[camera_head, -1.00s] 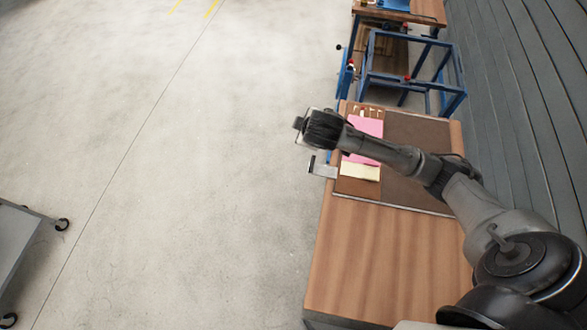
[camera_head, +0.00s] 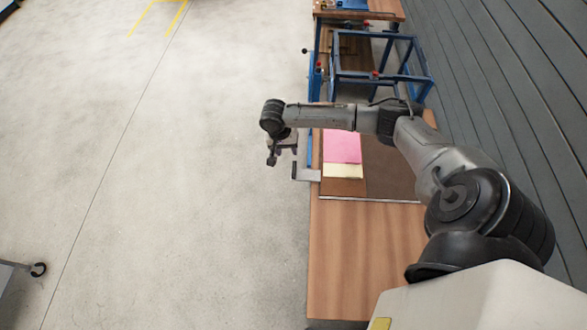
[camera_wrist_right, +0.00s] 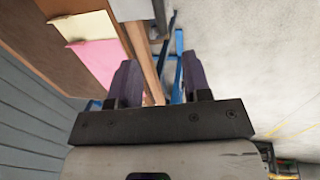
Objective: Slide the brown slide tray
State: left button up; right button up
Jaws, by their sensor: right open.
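The brown slide tray (camera_head: 390,172) lies flat on the wooden table, with a pink sheet (camera_head: 342,146) and a pale yellow sheet (camera_head: 343,171) on its left part. A grey metal bracket (camera_head: 307,175) sticks out at its left edge. My right gripper (camera_head: 273,155) hangs left of the tray, beyond the table edge and near the bracket, apart from it. In the right wrist view my right gripper (camera_wrist_right: 160,82) is open and empty, with the table's wooden edge showing between and behind its fingers. The tray (camera_wrist_right: 30,35) also shows there, at upper left. My left gripper is not in view.
The wooden table (camera_head: 365,250) has a clear near end. A blue metal frame (camera_head: 380,88) and another bench stand beyond it. A grey panelled wall (camera_head: 500,90) runs along the right. The floor (camera_head: 150,180) to the left is open, with a cart (camera_head: 20,268) at lower left.

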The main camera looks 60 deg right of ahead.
aim_at(294, 168)
jog(key=f, duration=0.4)
jog(key=s+f+b, duration=0.1)
jog(key=f, duration=0.3)
jog(key=s+d+f, duration=0.1)
jog(key=f, duration=0.4)
jog(key=shift+s+f, duration=0.1)
jog(key=shift+s, duration=0.1)
jog(key=c, duration=0.4)
grip_shut()
